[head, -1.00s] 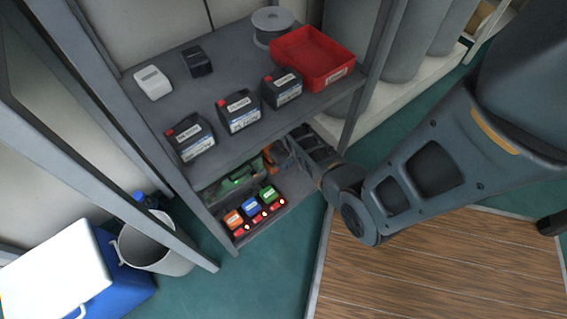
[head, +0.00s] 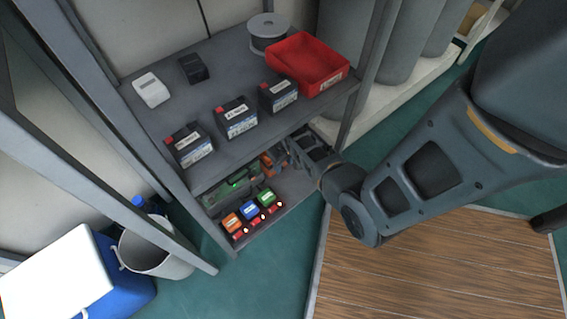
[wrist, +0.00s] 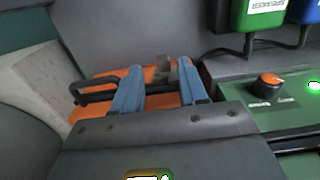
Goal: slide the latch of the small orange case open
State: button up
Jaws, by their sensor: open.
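The small orange case (wrist: 105,74) lies in the middle of the wrist view, with a black handle (wrist: 88,93) along its left side. A grey piece (wrist: 162,71), which looks like its latch, stands up between my fingertips. My gripper (wrist: 158,72) is open, with its two blue fingers over the case, one on each side of that piece. I cannot tell whether either finger touches it. In the head view, a bit of the orange case (head: 268,165) shows on the lower shelf, mostly hidden by the upper shelf and my arm.
A green unit (wrist: 262,98) with an orange knob stands right of the case. Orange, blue (head: 250,210) and green boxes line the lower shelf's front left. The upper shelf (head: 225,85) lies close above my wrist, bearing several batteries and a red tray (head: 308,66). A shelf post (head: 362,85) stands behind my arm.

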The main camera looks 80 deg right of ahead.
aim_at(283, 168)
notch_tip(283, 168, up, 6)
jog(key=shift+f+p, duration=0.2)
jog(key=shift+p, duration=0.95)
